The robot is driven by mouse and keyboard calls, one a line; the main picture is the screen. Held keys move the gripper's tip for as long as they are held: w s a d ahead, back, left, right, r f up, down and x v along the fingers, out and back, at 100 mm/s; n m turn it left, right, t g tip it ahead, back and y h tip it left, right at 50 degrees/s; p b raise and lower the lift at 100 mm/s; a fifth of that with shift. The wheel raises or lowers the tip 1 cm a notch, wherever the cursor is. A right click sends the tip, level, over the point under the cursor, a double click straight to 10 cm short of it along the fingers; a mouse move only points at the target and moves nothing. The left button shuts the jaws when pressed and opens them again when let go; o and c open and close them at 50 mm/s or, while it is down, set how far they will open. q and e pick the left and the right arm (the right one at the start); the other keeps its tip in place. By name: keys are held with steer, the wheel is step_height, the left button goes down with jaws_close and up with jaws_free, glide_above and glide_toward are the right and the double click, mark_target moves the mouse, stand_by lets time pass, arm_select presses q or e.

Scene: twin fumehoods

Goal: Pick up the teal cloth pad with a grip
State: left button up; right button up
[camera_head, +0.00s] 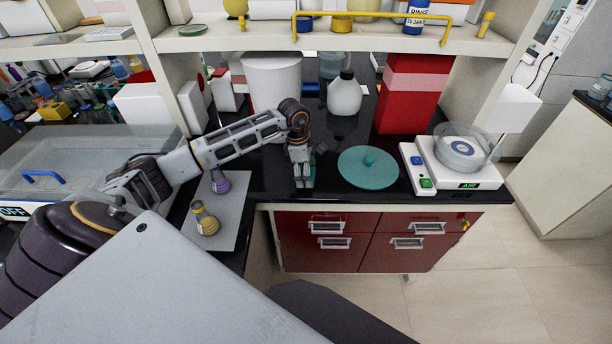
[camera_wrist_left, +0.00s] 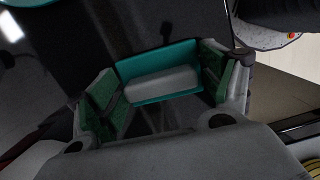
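The teal cloth pad (camera_wrist_left: 158,58) lies on the black bench top in the left wrist view, with a pale grey rounded grip (camera_wrist_left: 162,84) across it. My left gripper (camera_wrist_left: 165,86) is over the pad, its green-lined fingers spread on either side of the grip. I cannot tell whether the fingers touch it. In the head view my left gripper (camera_head: 304,184) points down near the front edge of the bench and hides most of the pad. My right gripper is not in view.
A round teal lid (camera_head: 368,169) with a knob lies right of the gripper. A scale (camera_head: 455,178) with a glass dish stands farther right. A white jug (camera_head: 344,97) and red box (camera_head: 410,100) stand behind, under a shelf.

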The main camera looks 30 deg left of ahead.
arm_select(q)
steer(key=c, duration=0.4)
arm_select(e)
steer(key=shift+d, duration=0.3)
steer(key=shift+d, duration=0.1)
arm_select(q)
steer(key=shift+r, duration=0.1)
step_height(320, 180, up, 10)
steer(key=shift+f+b, duration=0.25)
steer(key=shift+b, duration=0.5)
steer(key=shift+r, duration=0.15)
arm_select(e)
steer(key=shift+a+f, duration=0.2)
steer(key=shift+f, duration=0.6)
arm_select(q)
steer(key=shift+c, duration=1.6)
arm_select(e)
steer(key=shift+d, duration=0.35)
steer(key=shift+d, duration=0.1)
